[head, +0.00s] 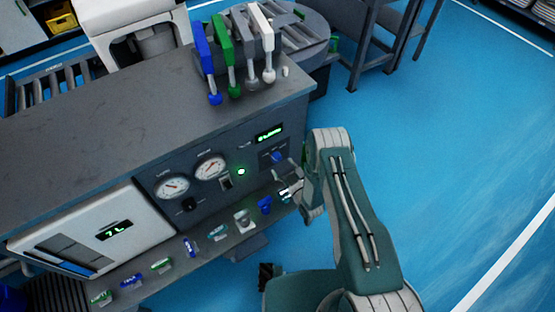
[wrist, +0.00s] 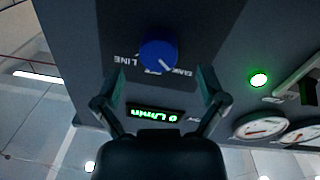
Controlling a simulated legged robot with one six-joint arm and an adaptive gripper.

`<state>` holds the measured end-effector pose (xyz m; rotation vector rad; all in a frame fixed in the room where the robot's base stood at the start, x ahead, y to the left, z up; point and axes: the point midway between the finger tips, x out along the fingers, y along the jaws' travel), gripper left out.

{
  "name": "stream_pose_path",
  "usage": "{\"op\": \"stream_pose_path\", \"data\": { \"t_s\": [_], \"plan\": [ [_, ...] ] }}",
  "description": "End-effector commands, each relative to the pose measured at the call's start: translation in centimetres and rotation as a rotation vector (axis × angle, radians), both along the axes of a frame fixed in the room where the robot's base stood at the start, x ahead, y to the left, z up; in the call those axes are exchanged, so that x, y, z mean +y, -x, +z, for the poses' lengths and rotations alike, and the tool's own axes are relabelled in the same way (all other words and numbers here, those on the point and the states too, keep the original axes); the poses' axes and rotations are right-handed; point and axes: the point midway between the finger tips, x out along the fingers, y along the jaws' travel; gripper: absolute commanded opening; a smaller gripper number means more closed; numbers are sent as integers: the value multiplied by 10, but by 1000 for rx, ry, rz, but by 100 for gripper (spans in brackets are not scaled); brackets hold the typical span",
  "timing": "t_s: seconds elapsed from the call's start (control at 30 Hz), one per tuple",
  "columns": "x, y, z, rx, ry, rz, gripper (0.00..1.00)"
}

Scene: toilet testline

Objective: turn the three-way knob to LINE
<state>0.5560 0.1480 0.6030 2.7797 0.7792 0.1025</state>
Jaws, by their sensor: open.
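The three-way knob (wrist: 158,53) is a round blue knob on the dark panel. In the wrist view its lettering is upside down, with LINE (wrist: 126,60) at left and TANK (wrist: 180,72) at right; a third label below the knob is partly hidden. A short white mark shows at the knob's lower right edge, on the TANK side. In the head view the knob (head: 277,156) sits at the panel's right end. My gripper (wrist: 162,82) is open and empty, its fingers spread either side of the knob's lower part in the picture, apparently not touching it. The gripper (head: 288,190) also shows in front of the panel.
A green-lit display (wrist: 155,114), a green lamp (wrist: 258,79) and round gauges (head: 190,176) are on the same panel. Coloured levers (head: 235,50) stand on the bench top. A ledge with small labelled items (head: 190,246) runs below. Blue floor at right is clear.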

Motion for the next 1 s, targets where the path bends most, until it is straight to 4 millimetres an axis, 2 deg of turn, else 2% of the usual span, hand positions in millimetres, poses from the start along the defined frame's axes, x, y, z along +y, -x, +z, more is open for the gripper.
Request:
{"op": "stream_pose_path", "data": {
  "t_s": [0.2,0.57,0.6,0.67,0.7,0.77,0.8,1.0],
  "plan": [
    [16,-26,0,-1,0,1,92],
    [20,-32,0,2,-1,1,92],
    [20,-32,0,2,-1,1,83],
    [20,-32,0,2,-1,1,56],
    [20,-32,0,2,-1,1,38],
    [20,-32,0,2,-1,1,11],
    [20,-32,0,2,0,1,9],
    [20,-32,0,3,-2,2,9]
  ]
}}
